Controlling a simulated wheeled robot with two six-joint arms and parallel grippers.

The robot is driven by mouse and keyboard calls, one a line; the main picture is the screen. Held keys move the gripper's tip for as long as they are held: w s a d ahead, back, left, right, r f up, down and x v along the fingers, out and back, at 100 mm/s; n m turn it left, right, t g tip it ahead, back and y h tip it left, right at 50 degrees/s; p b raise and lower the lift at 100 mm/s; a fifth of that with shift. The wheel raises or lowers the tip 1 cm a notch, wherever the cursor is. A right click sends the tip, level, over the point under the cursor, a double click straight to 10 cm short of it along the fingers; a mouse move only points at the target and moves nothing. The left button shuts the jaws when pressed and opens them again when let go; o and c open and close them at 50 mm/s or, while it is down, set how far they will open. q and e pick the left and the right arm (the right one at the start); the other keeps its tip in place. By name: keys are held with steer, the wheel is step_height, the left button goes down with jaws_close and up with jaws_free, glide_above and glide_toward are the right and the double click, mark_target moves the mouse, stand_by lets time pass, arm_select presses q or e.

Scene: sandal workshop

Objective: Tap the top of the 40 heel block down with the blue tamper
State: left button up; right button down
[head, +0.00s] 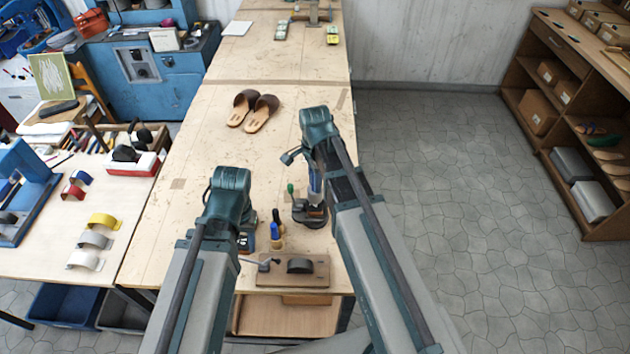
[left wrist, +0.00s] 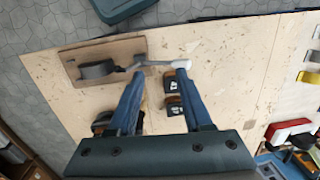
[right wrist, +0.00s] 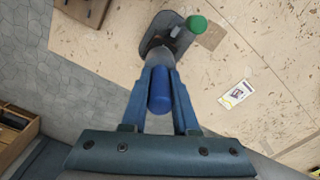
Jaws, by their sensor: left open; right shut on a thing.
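My right gripper (right wrist: 160,72) is shut on the upright blue tamper (right wrist: 160,92), seen in the right wrist view. The tamper's grey lower end is over a dark rounded fixture (right wrist: 152,40) with a green knob (right wrist: 197,24). I cannot tell whether it touches anything there. The head view also shows the fixture (head: 312,218) under my right gripper (head: 315,185). My left gripper (left wrist: 160,70) is open and empty above the bench. Two dark blocks with white labels (left wrist: 172,82) (left wrist: 173,106) lie below its fingers. The labels are unreadable, so I cannot pick out the 40 heel block.
A wooden board (head: 293,276) with a dark arched piece is at the bench's front edge. A pair of brown sandals (head: 253,110) is farther back. The bench middle (head: 215,135) is clear. A side table (head: 50,245) holds coloured arched pieces.

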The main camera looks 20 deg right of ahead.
step_height(320, 180, down, 4)
steer(key=b, duration=0.3)
steer(key=shift+b, duration=0.3)
steer(key=shift+r+p, duration=0.55)
steer(key=shift+r, duration=0.05)
step_height(320, 180, up, 7)
steer(key=p, duration=0.7)
